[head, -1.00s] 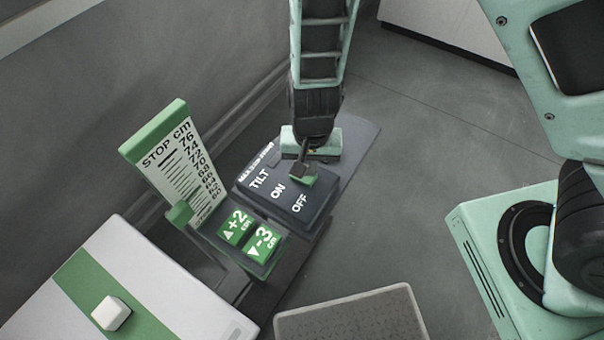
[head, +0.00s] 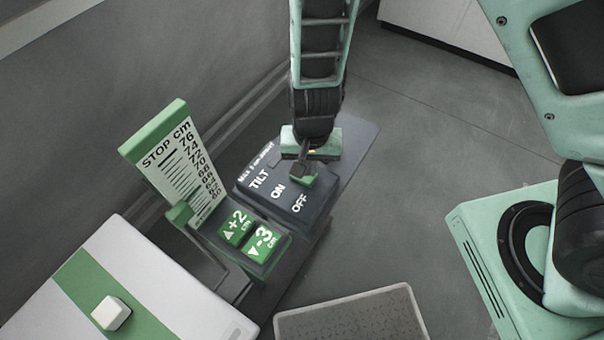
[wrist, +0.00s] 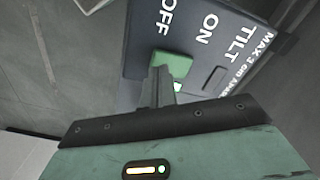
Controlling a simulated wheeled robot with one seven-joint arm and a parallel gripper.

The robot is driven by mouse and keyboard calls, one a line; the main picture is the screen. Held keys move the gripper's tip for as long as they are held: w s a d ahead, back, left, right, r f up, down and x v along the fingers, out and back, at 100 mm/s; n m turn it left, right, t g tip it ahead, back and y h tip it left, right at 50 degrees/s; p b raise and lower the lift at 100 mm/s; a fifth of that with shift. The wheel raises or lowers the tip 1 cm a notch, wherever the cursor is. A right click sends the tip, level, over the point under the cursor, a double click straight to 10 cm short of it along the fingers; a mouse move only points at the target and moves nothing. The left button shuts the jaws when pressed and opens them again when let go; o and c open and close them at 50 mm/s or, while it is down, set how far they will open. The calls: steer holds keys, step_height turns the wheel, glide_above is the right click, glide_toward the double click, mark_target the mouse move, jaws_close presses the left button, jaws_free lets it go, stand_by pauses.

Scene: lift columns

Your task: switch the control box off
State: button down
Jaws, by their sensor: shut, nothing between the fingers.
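The control box (head: 285,200) is dark blue-grey, with white TILT, ON and OFF lettering on top. It also shows in the wrist view (wrist: 200,75). A green switch piece (wrist: 172,65) sits on the box close to the ON and OFF lettering. My gripper (head: 303,172) is over the far side of the box, pointing down. Its fingers (wrist: 160,80) are together with nothing held, and the tips are right at the green piece. I cannot tell whether they touch it. The fingers hide part of the switch. A small bright patch (wrist: 178,86) shows beside them.
Two green keys, +2 (head: 235,227) and -3 (head: 262,241), sit nearer on the column. A STOP cm scale plate (head: 172,160) stands at left. A white cabinet with a green stripe (head: 85,288) and a grey textured panel (head: 350,318) are in front.

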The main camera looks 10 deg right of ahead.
steer(key=shift+f+b, duration=0.8)
steer(key=shift+f, duration=0.25)
stand_by(0.5)
step_height(320, 180, up, 7)
steer(key=p, duration=0.7)
steer(key=shift+r, duration=0.1)
stand_by(0.7)
